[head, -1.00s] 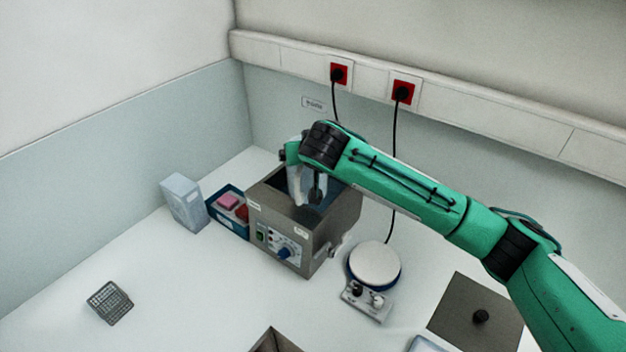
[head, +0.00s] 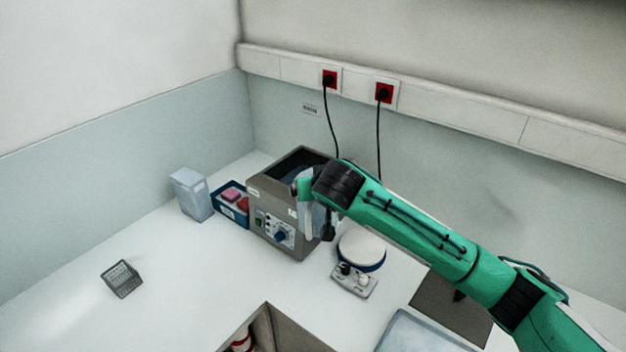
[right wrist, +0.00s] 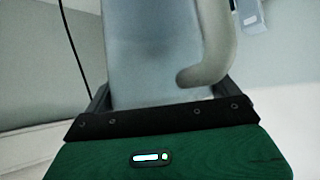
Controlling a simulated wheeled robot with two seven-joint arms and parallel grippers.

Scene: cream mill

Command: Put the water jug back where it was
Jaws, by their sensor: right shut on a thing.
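My right gripper (head: 318,218) is shut on the water jug (right wrist: 150,50), a translucent pale-blue vessel with a thick whitish handle (right wrist: 212,55). In the right wrist view the jug fills the middle, between the dark jaws. In the head view the jug is mostly hidden by my gripper and wrist, and its tilt is hard to tell. The gripper is at the right front side of the grey water bath (head: 262,200), whose top is open with dark blue inside. My left gripper is not in view.
A round-topped hotplate (head: 361,250) stands just right of the bath. A blue box with pink items (head: 230,216) and a pale box (head: 191,195) stand left. A small grey rack (head: 122,279) lies front left. A dark lid (head: 440,298), pale tray (head: 425,335) and open bin (head: 270,325) are nearer.

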